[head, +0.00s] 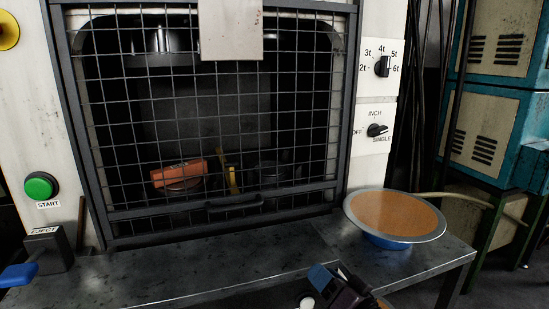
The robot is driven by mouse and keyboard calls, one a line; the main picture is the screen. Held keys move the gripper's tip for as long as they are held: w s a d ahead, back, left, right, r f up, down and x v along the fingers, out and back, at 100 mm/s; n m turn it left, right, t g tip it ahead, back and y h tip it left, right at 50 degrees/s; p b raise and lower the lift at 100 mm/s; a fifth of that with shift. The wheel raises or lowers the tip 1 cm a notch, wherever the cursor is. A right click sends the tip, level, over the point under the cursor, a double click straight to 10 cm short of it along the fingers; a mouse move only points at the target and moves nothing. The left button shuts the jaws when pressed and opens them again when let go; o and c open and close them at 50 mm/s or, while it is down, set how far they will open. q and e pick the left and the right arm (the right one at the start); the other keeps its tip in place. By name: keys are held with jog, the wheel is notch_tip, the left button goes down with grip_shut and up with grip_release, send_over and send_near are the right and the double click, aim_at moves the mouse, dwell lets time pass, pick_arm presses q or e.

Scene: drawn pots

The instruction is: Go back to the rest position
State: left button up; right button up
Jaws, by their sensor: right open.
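My right gripper (335,282) shows at the bottom of the head view, just right of the middle. It is open, with dark jaws and a blue part at its left. It appears empty, in front of the metal bench's front edge. It is apart from the wide-rimmed bowl (397,212) on the right end of the bench. My left gripper is not in view.
A metal bench (215,283) runs below a closed wire-mesh guard (215,120). Behind the mesh are an orange-red block (178,174) and dark machinery. A green START button (40,186) and an EJECT box (46,246) with a blue-handled lever (17,273) stand at left.

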pick_arm(q)
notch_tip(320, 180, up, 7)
jog(key=p, duration=0.6)
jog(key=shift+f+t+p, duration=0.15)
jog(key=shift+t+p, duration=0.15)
jog(key=shift+p, duration=0.1)
pick_arm(e)
jog(key=s+d+f+n+g+h, duration=0.1)
jog(key=s+d+f+h, duration=0.2)
jog(key=s, duration=0.8)
jog(key=s+d+f+n+g+h, duration=0.1)
jog(key=s+d+f+g+h, duration=0.1)
jog(key=s+d+f, duration=0.6)
jog(key=s+d+f+n+g+h, duration=0.1)
jog(key=s+d+f+h, duration=0.4)
jog(key=s, duration=0.8)
notch_tip(320, 180, down, 2)
jog(key=shift+s+d+f+g, duration=0.15)
jog(key=shift+s+d+g, duration=0.2)
jog(key=shift+d, duration=0.25)
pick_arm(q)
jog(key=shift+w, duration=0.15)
pick_arm(e)
jog(key=shift+o, duration=0.4)
jog(key=shift+w, duration=0.1)
